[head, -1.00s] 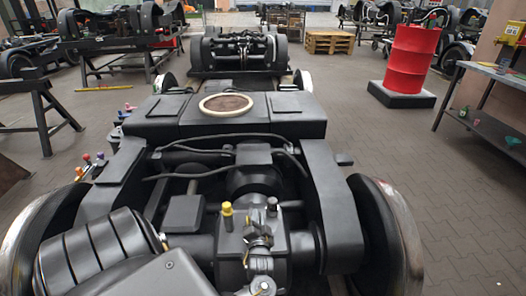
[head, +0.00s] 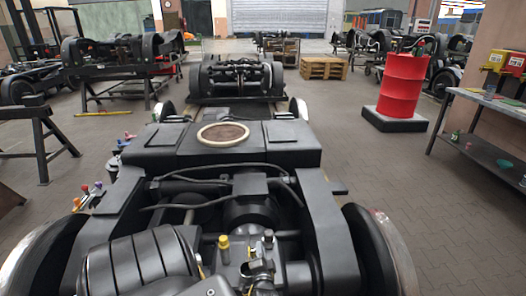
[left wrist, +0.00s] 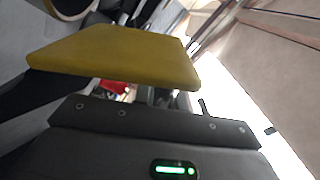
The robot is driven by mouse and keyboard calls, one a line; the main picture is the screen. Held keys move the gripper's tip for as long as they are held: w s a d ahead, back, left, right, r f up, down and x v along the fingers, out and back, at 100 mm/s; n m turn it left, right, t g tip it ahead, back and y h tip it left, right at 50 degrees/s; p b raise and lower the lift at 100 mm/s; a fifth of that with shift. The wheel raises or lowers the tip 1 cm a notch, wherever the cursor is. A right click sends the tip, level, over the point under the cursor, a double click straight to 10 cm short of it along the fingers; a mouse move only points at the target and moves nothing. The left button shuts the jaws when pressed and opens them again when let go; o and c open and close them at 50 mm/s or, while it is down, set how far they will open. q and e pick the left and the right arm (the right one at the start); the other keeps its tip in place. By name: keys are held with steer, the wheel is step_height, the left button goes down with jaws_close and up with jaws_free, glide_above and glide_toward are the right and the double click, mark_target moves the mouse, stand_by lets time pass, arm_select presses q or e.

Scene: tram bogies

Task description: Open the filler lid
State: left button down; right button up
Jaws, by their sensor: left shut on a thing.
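The nearest bogie (head: 221,156) fills the middle of the head view. A yellow cap (head: 223,242) stands upright on its dark central housing, left of bare metal parts. My left arm comes in at the bottom left. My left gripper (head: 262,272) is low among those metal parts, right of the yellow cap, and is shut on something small. The filler lid cannot be told apart clearly there. In the left wrist view a flat yellow piece (left wrist: 115,57) lies close across the dark gripper body; I cannot tell what it belongs to. My right gripper is not seen.
A round pale-rimmed opening (head: 223,134) is on the bogie's far crossbeam. Small coloured knobs (head: 90,193) line its left side. A red drum (head: 402,86) and a workbench (head: 480,105) stand at the right. The paved floor between them and the bogie is clear.

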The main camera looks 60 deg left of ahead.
arm_select(q)
steer(key=shift+a+r, duration=0.15)
steer(key=shift+a, duration=0.1)
steer(key=c, duration=1.5)
jaws_free()
steer(key=shift+o, duration=0.2)
steer(key=shift+d, duration=0.1)
steer(key=v, duration=1)
steer(key=shift+s+d, duration=0.2)
steer(key=shift+d, duration=0.15)
